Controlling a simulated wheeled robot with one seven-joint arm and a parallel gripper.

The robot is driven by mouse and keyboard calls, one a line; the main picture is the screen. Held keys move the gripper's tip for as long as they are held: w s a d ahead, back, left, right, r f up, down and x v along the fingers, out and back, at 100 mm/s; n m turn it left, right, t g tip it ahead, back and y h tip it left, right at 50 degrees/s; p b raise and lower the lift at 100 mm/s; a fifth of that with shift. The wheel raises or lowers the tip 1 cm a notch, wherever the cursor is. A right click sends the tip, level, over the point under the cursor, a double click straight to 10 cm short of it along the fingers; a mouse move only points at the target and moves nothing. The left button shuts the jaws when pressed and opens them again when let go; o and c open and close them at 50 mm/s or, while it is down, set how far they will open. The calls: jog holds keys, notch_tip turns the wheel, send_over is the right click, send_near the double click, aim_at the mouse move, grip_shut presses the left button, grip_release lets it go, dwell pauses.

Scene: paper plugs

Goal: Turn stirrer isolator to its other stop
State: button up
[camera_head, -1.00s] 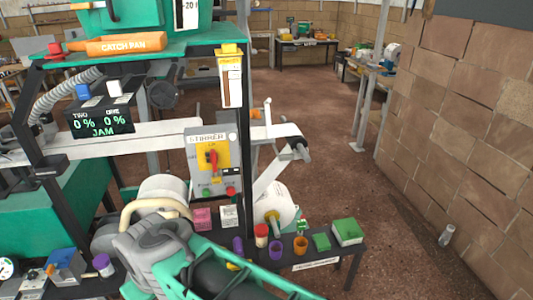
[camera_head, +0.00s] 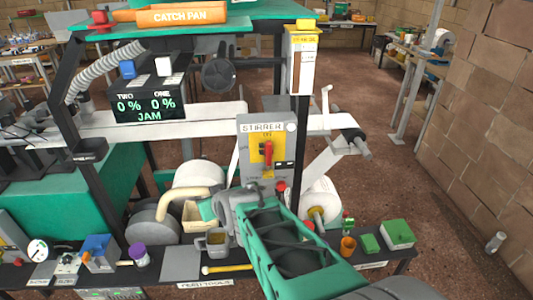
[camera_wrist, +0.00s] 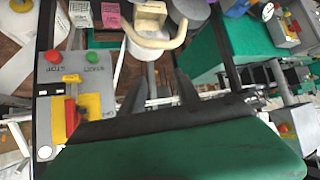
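The stirrer isolator is a red handle (camera_head: 267,153) on a yellow plate, on the grey box (camera_head: 282,176) labelled STIRRER. The handle stands upright in the head view. In the wrist view the box (camera_wrist: 102,101) is at the left, turned over, with the red handle (camera_wrist: 71,117) partly behind my gripper's dark body. My gripper (camera_wrist: 157,88) shows two dark fingers spread apart with nothing between them. It is beside the box, apart from the handle. In the head view my arm is below the box and the fingertips are hard to make out.
Green and red buttons sit on the box. A display (camera_head: 148,103) reads JAM at the left. A white belt (camera_head: 180,122) passes behind the box. A low bench below holds a mug (camera_head: 214,243), an orange cup (camera_head: 348,246) and green boxes (camera_head: 398,234). Open floor lies right.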

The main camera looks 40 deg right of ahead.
jog(key=d+m+t+h+b, duration=0.1)
jog(key=d+m+t+h, duration=0.25)
jog(key=d, duration=0.95)
jog(key=m+t+h, duration=0.2)
jog(key=h, duration=0.3)
send_near(270, 149)
jog(key=w, duration=0.2)
jog(key=shift+n+g, duration=0.25)
jog(key=x, duration=0.7)
jog(key=shift+s+d+r, duration=0.2)
jog(key=shift+d, duration=0.2)
jog(key=shift+w+d, duration=0.2)
jog(key=shift+w, duration=0.15)
grip_shut()
